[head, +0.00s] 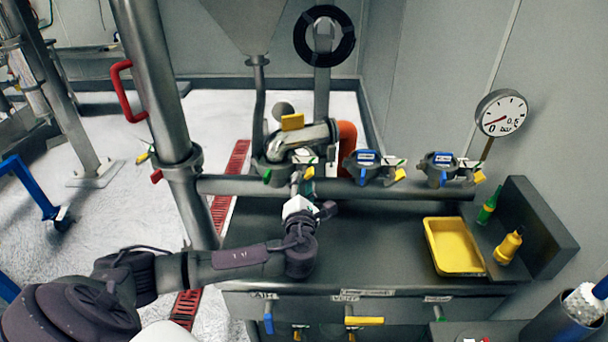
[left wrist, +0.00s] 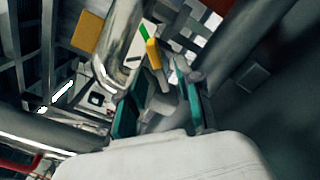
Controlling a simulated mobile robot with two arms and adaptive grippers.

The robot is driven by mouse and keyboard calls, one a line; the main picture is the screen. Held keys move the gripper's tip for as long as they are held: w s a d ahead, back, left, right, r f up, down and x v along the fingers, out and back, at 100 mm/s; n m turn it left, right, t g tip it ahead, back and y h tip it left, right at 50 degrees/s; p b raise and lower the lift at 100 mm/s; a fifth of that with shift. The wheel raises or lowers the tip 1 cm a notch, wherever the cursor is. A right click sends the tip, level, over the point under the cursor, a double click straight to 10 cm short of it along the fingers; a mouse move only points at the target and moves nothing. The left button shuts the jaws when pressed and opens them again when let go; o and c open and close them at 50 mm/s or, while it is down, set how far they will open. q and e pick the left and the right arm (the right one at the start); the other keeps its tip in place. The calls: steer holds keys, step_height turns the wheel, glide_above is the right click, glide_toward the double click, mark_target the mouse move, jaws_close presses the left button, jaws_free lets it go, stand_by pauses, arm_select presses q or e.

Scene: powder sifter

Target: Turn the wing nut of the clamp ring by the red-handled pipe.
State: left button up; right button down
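The red handle (head: 122,92) is on a thick vertical metal pipe (head: 155,70) at the left of the head view. A grey clamp ring (head: 183,162) sits around that pipe below the handle, with a small red wing nut (head: 156,176) on its left. My left gripper (head: 303,182) is to the right of this pipe, by the middle clamp with green and yellow parts. In the left wrist view its teal fingers (left wrist: 160,112) stand apart, with a yellow wing nut (left wrist: 153,53) beyond the tips. I see no firm hold. My right gripper is out of view.
A horizontal pipe carries two more clamps, one with a blue label (head: 366,160) and one further right (head: 440,165). A yellow tray (head: 455,246) and a yellow bottle (head: 509,246) are on the dark counter (head: 385,235) at right. A pressure gauge (head: 500,113) stands behind.

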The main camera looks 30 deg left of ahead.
mark_target(304, 181)
arm_select(q)
steer(key=shift+x, duration=1.65)
steer(key=shift+d, duration=0.1)
jaws_close()
